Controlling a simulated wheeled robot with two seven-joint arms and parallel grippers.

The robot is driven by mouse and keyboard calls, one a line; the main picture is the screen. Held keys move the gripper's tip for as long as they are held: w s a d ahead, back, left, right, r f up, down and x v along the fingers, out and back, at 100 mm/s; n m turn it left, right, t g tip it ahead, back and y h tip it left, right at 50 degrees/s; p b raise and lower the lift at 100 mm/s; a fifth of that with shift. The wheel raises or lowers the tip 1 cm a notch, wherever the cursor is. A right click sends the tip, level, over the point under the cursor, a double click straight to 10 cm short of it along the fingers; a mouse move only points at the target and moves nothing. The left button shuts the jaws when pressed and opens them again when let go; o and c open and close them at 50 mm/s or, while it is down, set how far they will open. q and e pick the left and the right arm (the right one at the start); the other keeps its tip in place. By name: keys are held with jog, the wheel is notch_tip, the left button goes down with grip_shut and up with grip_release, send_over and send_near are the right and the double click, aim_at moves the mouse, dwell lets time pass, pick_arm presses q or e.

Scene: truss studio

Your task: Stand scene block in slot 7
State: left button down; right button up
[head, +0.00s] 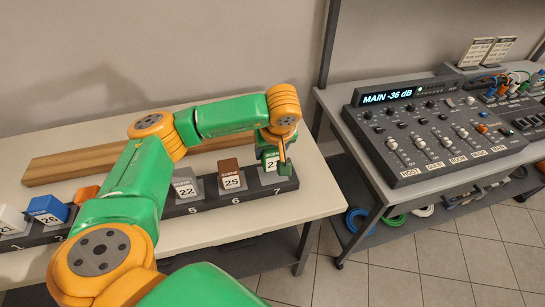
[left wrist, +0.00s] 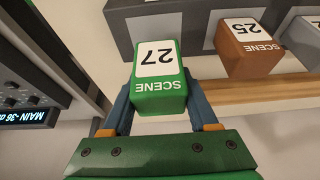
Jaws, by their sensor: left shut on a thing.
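The green scene block marked 27 (head: 270,161) is at slot 7, the right end of the dark numbered rack (head: 245,199). My left gripper (head: 281,160) is shut on it; the fingers partly cover it in the head view. In the left wrist view, the block (left wrist: 158,92) sits between the two blue fingers (left wrist: 158,84), label facing the camera, with the rack (left wrist: 190,28) beyond it. The block looks roughly upright. I cannot tell whether its base rests in the slot or hovers just above. My right gripper is not in view.
Brown block 25 (head: 231,177) stands in slot 6, grey block 22 (head: 186,186) in slot 5. Blue (head: 47,209), white (head: 9,218) and orange (head: 86,193) blocks are to the left. A wooden plank (head: 95,158) lies behind. A mixer desk (head: 430,125) stands right, across a gap.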

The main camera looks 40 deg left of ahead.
aim_at(271, 160)
pick_arm(q)
notch_tip(271, 160, down, 3)
jog(key=shift+w+a+f, duration=0.1)
jog(key=shift+a, duration=0.05)
jog(key=shift+f, duration=0.25)
jog(key=shift+w, duration=0.1)
jog(key=shift+f, duration=0.1)
jog(key=shift+c, duration=0.8)
grip_release()
